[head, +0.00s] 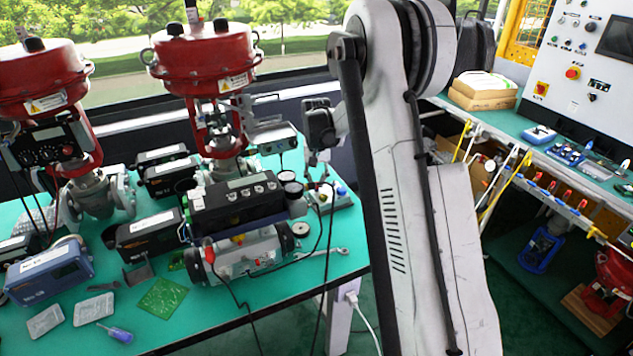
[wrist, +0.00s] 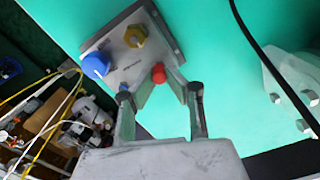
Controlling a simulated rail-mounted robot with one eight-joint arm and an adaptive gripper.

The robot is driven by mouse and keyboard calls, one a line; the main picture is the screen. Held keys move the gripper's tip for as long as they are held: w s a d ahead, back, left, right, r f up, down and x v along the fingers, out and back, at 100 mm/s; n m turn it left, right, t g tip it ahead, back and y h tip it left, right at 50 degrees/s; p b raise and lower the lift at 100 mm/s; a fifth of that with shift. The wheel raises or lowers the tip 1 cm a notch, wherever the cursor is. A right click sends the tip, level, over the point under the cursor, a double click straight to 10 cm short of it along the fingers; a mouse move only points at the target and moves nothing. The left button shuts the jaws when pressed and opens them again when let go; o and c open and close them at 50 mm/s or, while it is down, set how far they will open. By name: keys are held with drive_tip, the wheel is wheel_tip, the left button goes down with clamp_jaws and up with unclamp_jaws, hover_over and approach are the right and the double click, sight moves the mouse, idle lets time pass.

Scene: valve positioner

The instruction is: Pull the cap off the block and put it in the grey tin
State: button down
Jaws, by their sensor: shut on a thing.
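The block (wrist: 132,45) is a light grey metal plate with a blue cap (wrist: 95,65), a yellow cap (wrist: 135,36) and a red cap (wrist: 158,74), shown in the wrist view. My gripper (wrist: 160,84) is at the block's near edge, its fingertips shut on the red cap. The cap still appears to be at the block. In the head view, the block (head: 340,200) sits at the right end of the green table, with my gripper (head: 318,178) above it, small and partly hidden. I cannot pick out the grey tin with certainty.
A black positioner (head: 235,203) with gauges stands just left of the block. A wrench (head: 325,251) lies in front, and a black cable (head: 325,235) runs down nearby. Red valve actuators (head: 205,62) rise behind. The table's right edge is close to the block.

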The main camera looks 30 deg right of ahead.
drive_tip(key=shift+r, duration=0.8)
idle(0.7)
drive_tip(key=shift+r+p, duration=0.9)
drive_tip(key=shift+r, duration=1.05)
drive_tip(key=shift+d, duration=0.1)
